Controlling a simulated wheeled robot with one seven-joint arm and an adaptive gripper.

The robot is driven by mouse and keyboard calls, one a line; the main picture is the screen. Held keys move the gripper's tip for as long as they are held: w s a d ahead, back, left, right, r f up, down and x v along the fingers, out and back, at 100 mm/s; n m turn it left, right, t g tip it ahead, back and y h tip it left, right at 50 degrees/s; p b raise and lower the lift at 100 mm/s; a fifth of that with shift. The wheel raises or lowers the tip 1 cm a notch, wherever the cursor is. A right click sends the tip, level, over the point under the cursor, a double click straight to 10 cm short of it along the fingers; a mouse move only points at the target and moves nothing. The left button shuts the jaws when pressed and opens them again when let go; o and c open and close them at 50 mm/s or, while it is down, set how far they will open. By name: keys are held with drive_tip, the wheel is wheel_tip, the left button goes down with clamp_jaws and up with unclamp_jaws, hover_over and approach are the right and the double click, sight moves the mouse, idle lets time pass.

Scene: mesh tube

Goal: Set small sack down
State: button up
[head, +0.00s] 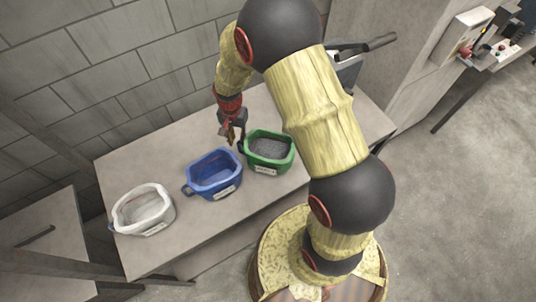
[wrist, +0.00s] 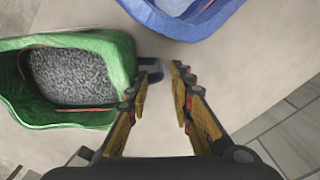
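Three open-topped, sack-like tubs stand upright on the bench, and I cannot tell which one the task calls the small sack. The green one (head: 268,151) holds grey grainy stuff and also fills the left of the wrist view (wrist: 112,55). The blue one (head: 213,177) is in the middle and shows at the top of the wrist view (wrist: 192,24). The white one (head: 143,211) is at the left end. My gripper (head: 232,133) is beside the green tub. In the wrist view its fingers (wrist: 162,88) are apart, with the tub's dark side tab (wrist: 152,68) near the left fingertip.
The grey bench (head: 118,166) stands against a block wall (head: 90,75). Bare bench top lies behind the tubs and along the front edge. A lower surface (head: 38,228) is at the left. A wall panel with buttons (head: 470,38) is at the far right.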

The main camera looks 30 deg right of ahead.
wheel_tip(320, 180, down, 5)
drive_tip(key=shift+r+b, duration=0.1)
drive_tip(key=shift+b, duration=0.2)
drive_tip(key=shift+c, duration=0.4)
clamp_jaws()
drive_tip(key=shift+r, duration=0.1)
idle(0.5)
